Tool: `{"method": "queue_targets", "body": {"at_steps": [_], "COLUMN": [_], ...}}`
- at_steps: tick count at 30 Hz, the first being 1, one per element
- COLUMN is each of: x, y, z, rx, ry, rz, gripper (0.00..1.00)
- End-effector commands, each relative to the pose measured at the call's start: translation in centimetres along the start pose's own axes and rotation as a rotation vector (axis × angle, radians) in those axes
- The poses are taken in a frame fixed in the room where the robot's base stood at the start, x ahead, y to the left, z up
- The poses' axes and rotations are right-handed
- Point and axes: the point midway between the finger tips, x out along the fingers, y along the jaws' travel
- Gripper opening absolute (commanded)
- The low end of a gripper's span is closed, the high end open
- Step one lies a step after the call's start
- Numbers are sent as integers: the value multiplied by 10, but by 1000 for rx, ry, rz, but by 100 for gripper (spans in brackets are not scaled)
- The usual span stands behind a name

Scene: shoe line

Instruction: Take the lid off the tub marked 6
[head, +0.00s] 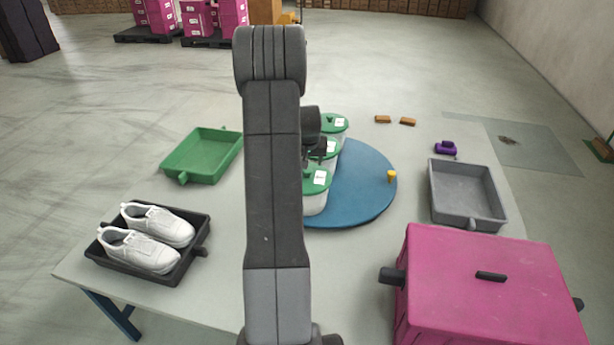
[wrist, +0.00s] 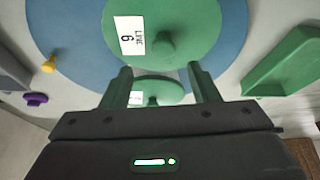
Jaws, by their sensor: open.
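In the wrist view, a round green lid with a knob fills the top centre. Its white label reads LINE 6, turned sideways; this is the lid of the tub marked 6 (wrist: 190,25). My gripper (wrist: 159,72) is open and empty, its two fingers apart below that lid in the picture. A second green lid (wrist: 165,90) shows between and beyond the fingers. In the head view, three white tubs with green lids stand in a row: near (head: 316,181), middle (head: 330,146) and far (head: 334,121). My arm partly hides them, and their numbers are too small to read.
The tubs stand at a blue round mat (head: 360,190) with a yellow peg (head: 391,176). A green tray (head: 205,150), a black tray of white shoes (head: 150,240), a grey tray (head: 465,190), a purple object (head: 446,148) and a pink box (head: 490,280) surround it.

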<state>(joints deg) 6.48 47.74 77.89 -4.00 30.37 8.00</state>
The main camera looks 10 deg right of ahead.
Motion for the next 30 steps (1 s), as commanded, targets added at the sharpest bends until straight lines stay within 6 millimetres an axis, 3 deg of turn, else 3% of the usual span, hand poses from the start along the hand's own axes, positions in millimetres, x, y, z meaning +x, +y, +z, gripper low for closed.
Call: {"method": "queue_targets", "body": {"at_steps": [7, 18, 26, 30], "x": [14, 56, 59, 59], "y": [-1, -5, -5, -5], "z": [2, 5, 6, 6], "rx": [0, 0, 0, 0], "ry": [-2, -1, 0, 0], "rz": [0, 0, 0, 0], "gripper": [55, 55, 55, 32]}}
